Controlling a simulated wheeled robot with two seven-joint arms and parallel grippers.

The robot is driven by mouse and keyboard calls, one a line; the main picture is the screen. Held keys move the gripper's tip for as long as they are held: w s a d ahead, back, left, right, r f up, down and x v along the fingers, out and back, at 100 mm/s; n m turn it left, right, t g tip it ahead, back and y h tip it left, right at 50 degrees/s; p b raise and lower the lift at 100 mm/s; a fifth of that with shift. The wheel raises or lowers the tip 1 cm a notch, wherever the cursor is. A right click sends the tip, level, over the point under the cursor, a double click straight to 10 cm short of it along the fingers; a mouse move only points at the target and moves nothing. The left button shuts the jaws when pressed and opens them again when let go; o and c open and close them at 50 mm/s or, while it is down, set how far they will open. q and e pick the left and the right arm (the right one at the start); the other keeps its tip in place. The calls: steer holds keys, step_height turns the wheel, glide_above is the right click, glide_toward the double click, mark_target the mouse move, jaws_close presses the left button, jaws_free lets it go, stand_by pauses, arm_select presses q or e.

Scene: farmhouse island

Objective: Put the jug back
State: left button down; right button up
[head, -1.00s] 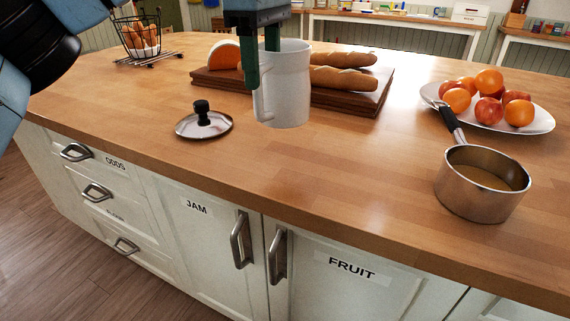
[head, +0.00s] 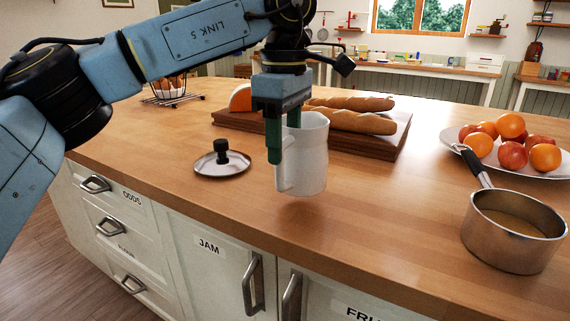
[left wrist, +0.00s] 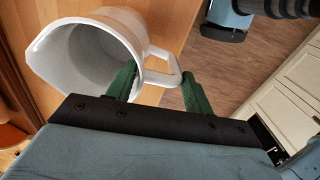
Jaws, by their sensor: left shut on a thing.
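The white jug (head: 308,160) is upright at the middle of the head view, in front of the bread board. My left gripper (head: 284,140) comes down over its left side and is shut on its handle. In the left wrist view the jug (left wrist: 88,55) shows its open, empty inside. The handle (left wrist: 165,68) lies between the green fingers of the gripper (left wrist: 160,90). The jug appears held a little above the counter; its exact height is hard to tell. My right gripper is not in view.
A pot lid (head: 222,160) lies left of the jug on the wooden counter (head: 380,210). The board (head: 385,145) with loaves is behind. A saucepan (head: 512,232) and a fruit plate (head: 556,170) stand right. Jam and fruit doors are below the counter edge.

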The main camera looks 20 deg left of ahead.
mark_target(285, 182)
arm_select(q)
step_height(285, 182, down, 3)
steer(key=shift+b, duration=0.6)
steer(key=shift+f+p, duration=0.3)
steer(key=shift+p, duration=0.1)
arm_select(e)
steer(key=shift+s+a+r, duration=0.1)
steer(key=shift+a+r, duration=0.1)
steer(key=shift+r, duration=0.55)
arm_select(q)
steer(key=c, duration=0.6)
jaws_free()
steer(key=shift+f, duration=0.1)
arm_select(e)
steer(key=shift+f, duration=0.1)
